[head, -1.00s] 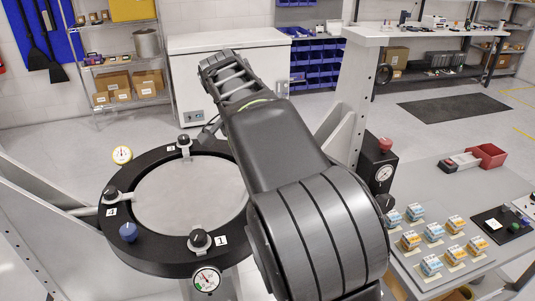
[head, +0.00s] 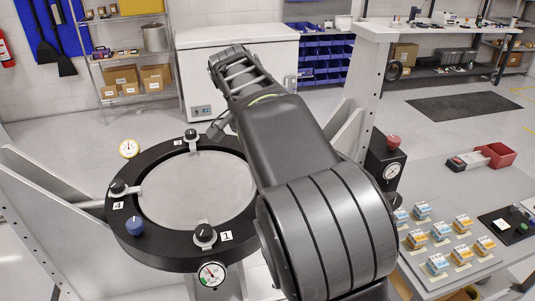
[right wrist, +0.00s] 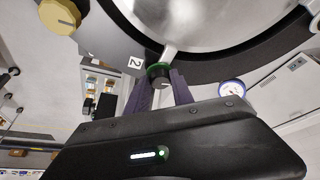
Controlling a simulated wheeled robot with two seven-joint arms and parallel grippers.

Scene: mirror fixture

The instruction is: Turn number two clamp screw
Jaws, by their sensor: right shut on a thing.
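The round mirror fixture, a black ring (head: 125,231) around a pale grey disc (head: 195,190), stands at the left in the head view. The number two clamp screw (right wrist: 159,72), a black knob with a green rim, sits on the ring beside the "2" label (right wrist: 135,62) in the right wrist view. My right gripper (right wrist: 160,84) has its dark fingers on both sides of this knob and is shut on it. In the head view my right arm crosses over the ring's right side and hides clamp two. My left gripper is not in view.
Other clamp knobs show near labels 1 (head: 204,234), 3 (head: 191,135) and 4 (head: 118,187). A grey table (head: 400,185) with small boxes stands right. White frame posts flank the fixture.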

